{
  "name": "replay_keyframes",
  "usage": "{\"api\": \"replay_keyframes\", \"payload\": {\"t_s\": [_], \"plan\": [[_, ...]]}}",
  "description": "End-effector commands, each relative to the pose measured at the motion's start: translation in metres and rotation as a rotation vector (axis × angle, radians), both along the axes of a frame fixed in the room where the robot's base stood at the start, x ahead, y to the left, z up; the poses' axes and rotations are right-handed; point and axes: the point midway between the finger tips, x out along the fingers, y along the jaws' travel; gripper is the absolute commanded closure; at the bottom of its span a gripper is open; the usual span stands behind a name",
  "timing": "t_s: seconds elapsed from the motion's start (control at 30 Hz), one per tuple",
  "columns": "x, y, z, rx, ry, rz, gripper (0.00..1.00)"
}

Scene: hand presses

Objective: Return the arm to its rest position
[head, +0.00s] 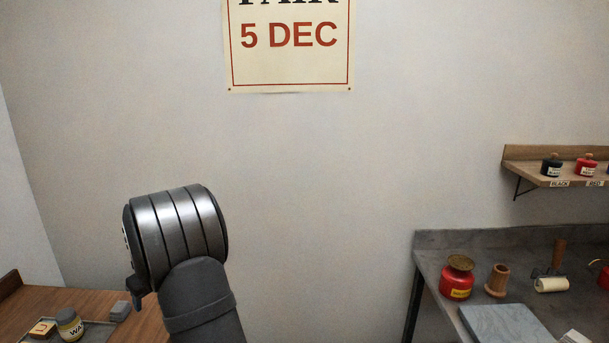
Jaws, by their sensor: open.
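My arm rises from the bottom of the head view, left of the middle, with a dark link and a banded metal cylinder at its top. The arm stands in front of the bare wall and touches nothing that I can see. A small dark part shows at the lower left of the cylinder; I cannot tell what it is. My gripper's fingers do not show in this view, and nothing held is seen.
A wooden table (60,296) at lower left bears a labelled jar (70,325) and small blocks. A grey bench (440,258) at right holds a red pot (457,280), a wooden cup (497,281) and a roller (551,284). An ink shelf (530,178) hangs above. A poster (289,70) is on the wall.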

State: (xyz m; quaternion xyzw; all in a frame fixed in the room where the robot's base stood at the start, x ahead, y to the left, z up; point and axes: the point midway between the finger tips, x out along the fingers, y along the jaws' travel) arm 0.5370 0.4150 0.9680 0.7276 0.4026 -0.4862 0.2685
Motion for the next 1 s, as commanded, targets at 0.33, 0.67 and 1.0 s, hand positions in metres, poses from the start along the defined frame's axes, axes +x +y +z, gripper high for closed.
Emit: {"api": "replay_keyframes", "payload": {"t_s": [0.33, 0.67, 1.0], "plan": [[-0.014, 0.060, -0.037, -0.001, 0.002, 0.003, 0.43], [-0.017, 0.076, -0.069, 0.000, 0.000, 0.000, 0.43], [-0.017, 0.076, -0.073, 0.001, -0.001, 0.001, 0.43]]}}
